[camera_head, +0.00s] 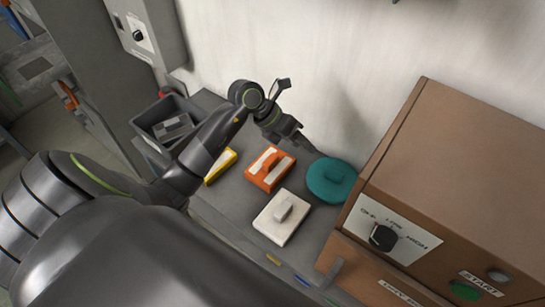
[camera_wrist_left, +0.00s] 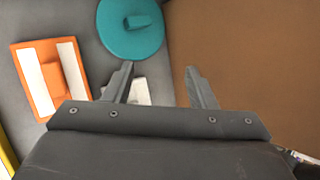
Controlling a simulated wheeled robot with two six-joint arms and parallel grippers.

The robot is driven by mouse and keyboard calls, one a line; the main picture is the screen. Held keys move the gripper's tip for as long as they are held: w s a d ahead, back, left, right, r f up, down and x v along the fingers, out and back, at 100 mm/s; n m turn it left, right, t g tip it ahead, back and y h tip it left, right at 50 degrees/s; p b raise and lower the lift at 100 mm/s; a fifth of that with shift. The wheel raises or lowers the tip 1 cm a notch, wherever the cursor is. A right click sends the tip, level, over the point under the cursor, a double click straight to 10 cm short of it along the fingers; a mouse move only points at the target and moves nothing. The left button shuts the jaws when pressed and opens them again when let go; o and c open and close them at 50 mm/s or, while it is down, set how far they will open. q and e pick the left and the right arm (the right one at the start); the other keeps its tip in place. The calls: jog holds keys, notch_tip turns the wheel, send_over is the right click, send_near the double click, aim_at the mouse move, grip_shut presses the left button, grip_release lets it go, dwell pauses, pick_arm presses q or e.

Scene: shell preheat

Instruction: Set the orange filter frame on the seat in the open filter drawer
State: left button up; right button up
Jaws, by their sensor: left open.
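The orange filter frame (camera_head: 270,170) lies flat on the grey bench, with two pale strips and a raised orange grip. It also shows at the left in the left wrist view (camera_wrist_left: 66,73). My left gripper (camera_head: 297,138) is open and empty, above and behind the frame in the head view. In the left wrist view its two fingers (camera_wrist_left: 160,72) are apart, right of the frame and not touching it. My right gripper is not in view. I cannot make out an open filter drawer or its seat; a labelled brown front (camera_head: 385,285) shows at the bottom right.
A teal round piece (camera_head: 330,182), a white block (camera_head: 281,219) and a yellow piece (camera_head: 221,166) lie around the frame. A brown cabinet (camera_head: 470,160) with a knob and START button stands right. A dark bin (camera_head: 150,141) stands left; a pale wall rises behind.

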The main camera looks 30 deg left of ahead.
pick_arm(q)
jog(key=a+r+n+g+y+p, duration=0.1)
jog(key=a+n+g+y+p, duration=0.15)
jog(key=a+y, duration=0.6)
jog(key=h+b, duration=0.1)
jog(key=b, duration=1.4)
send_over(270, 159)
jog(key=shift+m, duration=0.35)
jog(key=f, duration=0.8)
jog(key=s+f, duration=0.1)
jog(key=f, duration=0.4)
jog(key=shift+d, duration=0.1)
jog(key=shift+w+f, duration=0.1)
jog(key=shift+f, duration=0.5)
jog(key=shift+f+h+p, duration=0.2)
jog(key=shift+h+p, duration=0.05)
jog(key=shift+p, duration=0.45)
jog(key=shift+w+f, duration=0.25)
jog(key=shift+f, duration=1.05)
grip_shut()
